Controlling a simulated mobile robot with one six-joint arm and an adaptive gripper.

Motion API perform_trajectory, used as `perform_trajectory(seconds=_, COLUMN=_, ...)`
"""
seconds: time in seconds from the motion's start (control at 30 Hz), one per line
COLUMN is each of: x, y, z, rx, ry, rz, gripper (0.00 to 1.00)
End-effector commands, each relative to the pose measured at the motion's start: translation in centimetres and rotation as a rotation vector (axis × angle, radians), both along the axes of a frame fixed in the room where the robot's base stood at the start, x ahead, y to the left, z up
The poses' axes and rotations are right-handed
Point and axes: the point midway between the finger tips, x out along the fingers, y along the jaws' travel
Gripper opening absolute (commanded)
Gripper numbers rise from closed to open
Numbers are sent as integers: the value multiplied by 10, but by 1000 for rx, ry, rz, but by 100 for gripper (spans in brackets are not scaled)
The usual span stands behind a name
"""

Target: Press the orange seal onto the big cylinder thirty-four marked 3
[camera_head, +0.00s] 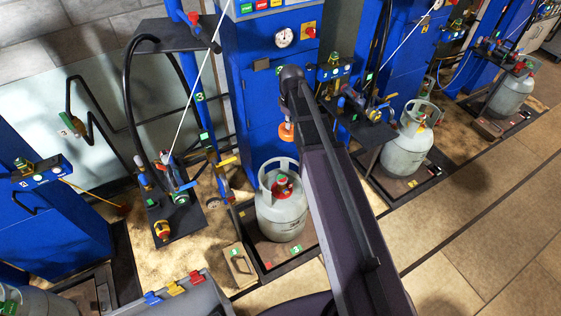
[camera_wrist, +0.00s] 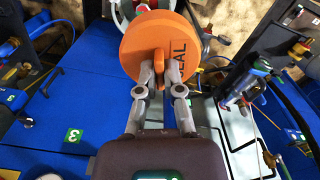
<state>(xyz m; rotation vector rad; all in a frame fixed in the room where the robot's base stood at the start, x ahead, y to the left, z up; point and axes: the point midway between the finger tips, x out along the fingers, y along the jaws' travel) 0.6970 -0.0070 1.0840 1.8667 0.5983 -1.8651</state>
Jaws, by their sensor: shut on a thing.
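The orange seal (camera_wrist: 190,35) is a round disc with "SEAL" printed on it. My gripper (camera_wrist: 160,72) is shut on the seal's raised grip in the wrist view. In the head view the seal (camera_head: 286,131) hangs below the end of my arm, above and apart from the big grey cylinder (camera_head: 283,215).
A blue cabinet (camera_head: 262,110) with a gauge stands behind the cylinder. A black shelf with hoses and tools (camera_head: 174,212) is to its left. Another grey cylinder (camera_head: 406,150) and a black shelf (camera_head: 358,125) stand to the right. Tiled floor (camera_head: 460,235) is clear at front right.

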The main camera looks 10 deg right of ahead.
Motion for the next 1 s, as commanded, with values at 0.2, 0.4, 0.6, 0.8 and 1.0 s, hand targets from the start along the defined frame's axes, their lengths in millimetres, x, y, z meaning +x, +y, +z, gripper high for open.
perform_trajectory(seconds=0.2, x=1, y=2, z=-4, rx=0, ry=0, rz=0, gripper=0)
perform_trajectory(seconds=0.4, x=6, y=2, z=-19, rx=0, ry=0, rz=-9, gripper=0)
perform_trajectory(seconds=0.6, x=15, y=2, z=-44, rx=0, ry=0, rz=-27, gripper=0)
perform_trajectory(seconds=0.8, x=24, y=3, z=-72, rx=0, ry=0, rz=-50, gripper=0)
perform_trajectory(seconds=1.0, x=34, y=3, z=-100, rx=0, ry=0, rz=-73, gripper=0)
